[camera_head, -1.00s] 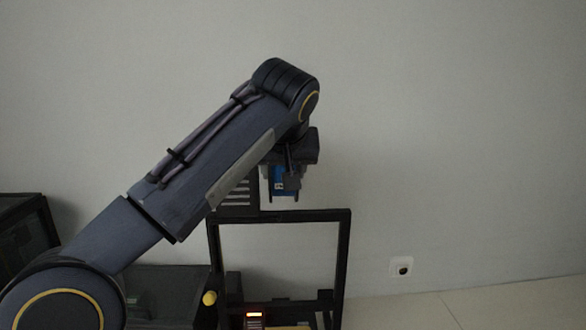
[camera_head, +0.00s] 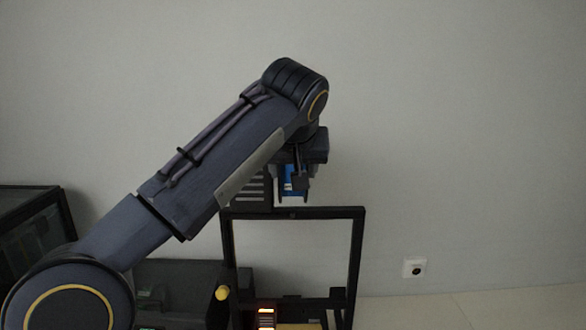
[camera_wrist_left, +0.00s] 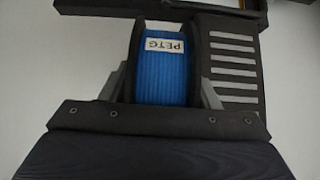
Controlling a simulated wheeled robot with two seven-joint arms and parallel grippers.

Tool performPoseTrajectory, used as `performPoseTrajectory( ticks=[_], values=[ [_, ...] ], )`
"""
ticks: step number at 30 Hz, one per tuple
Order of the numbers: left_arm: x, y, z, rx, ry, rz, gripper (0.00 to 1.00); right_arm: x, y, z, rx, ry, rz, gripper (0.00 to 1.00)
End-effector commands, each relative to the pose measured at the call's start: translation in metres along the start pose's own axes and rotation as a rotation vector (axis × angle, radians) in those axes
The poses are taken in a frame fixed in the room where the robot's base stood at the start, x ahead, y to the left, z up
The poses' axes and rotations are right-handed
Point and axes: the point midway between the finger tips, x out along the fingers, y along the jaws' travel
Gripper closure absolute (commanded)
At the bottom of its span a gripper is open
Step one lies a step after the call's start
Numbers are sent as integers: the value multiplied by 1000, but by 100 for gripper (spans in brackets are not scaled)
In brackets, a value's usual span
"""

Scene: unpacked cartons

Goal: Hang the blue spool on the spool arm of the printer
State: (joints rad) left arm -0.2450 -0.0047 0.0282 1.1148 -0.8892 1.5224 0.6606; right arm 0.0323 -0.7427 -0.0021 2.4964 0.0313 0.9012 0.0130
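The blue spool (camera_head: 286,186) with dark flanges hangs under my left wrist, just above the top bar of the black printer frame (camera_head: 357,255). In the left wrist view, the blue spool (camera_wrist_left: 163,75) has a white PETG label and stands between the two grey fingers of my left gripper (camera_wrist_left: 160,90), which press against its flanges. A dark slotted panel (camera_wrist_left: 232,65) is right beside the spool; it rises above the printer frame. The spool arm cannot be made out. My right gripper is not in view.
A dark box-shaped machine (camera_head: 30,225) stands at the far left, and another low dark unit (camera_head: 175,285) is left of the printer. A yellow knob (camera_head: 222,293) and a lit display (camera_head: 265,313) show low down. The wall at right is clear, with a socket (camera_head: 414,268).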

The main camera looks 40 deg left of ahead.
Motion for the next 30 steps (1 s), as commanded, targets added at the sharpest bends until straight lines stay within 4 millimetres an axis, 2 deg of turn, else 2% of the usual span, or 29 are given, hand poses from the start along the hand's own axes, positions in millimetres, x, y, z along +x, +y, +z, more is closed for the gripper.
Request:
performPoseTrajectory(
  ticks=[1,4,18,22,30],
  values=[
    [0,-1,0,-1,0,-2,36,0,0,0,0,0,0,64],
    [0,-2,0,-1,-1,-5,25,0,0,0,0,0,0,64],
    [-1,-4,1,-5,-6,-13,25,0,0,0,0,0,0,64],
    [-15,-2,0,-5,-1,-10,25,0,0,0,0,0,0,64],
    [-62,4,-1,1,1,0,25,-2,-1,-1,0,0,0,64]
  ],
)
